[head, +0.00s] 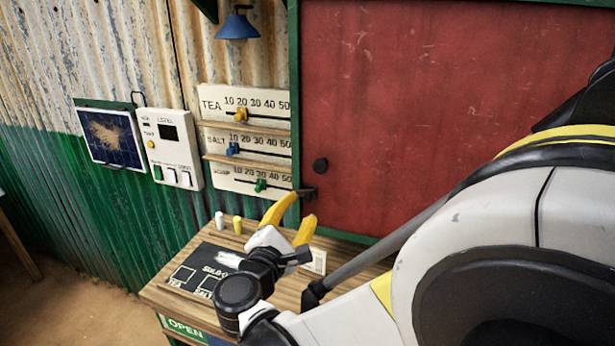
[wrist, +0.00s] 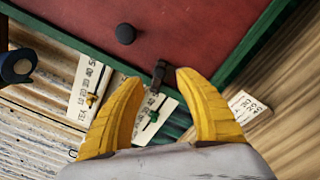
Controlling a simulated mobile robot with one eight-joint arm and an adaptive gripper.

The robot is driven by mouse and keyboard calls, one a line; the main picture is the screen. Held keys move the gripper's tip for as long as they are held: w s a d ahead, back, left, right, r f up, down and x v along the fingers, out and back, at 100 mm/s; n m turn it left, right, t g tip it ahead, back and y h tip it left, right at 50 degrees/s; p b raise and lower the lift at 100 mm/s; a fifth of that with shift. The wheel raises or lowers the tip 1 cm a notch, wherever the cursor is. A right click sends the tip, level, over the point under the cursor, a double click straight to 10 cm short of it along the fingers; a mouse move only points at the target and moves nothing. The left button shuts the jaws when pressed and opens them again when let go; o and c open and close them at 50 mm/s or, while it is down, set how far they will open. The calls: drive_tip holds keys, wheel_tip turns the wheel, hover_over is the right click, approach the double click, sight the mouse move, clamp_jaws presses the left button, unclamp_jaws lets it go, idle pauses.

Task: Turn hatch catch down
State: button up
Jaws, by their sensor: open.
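The red hatch (head: 390,110) in a green frame fills the right of the head view, and it shows at the top of the wrist view (wrist: 190,30). A small dark catch (head: 306,193) sits at its lower left edge, on the frame. In the wrist view the catch (wrist: 159,74) appears between and just beyond my fingertips, with its bar standing roughly upright in that picture. My gripper (head: 299,208) has yellow fingers spread apart and empty, and it shows in the wrist view (wrist: 158,82). I cannot tell whether a finger touches the catch.
A round black knob (head: 320,165) is on the hatch above the catch. Slider boards (head: 247,140) hang left of it. A wooden counter (head: 160,291) with a dark mat (head: 198,262) and small white and yellow pegs lies below. A switch box (head: 168,150) is on the corrugated wall.

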sight(307, 200)
drive_tip(key=b+x, duration=0.1)
drive_tip(key=x, duration=0.4)
drive_tip(key=shift+w+d, duration=0.1)
drive_tip(key=shift+w, duration=0.15)
drive_tip(key=shift+f, duration=0.1)
clamp_jaws()
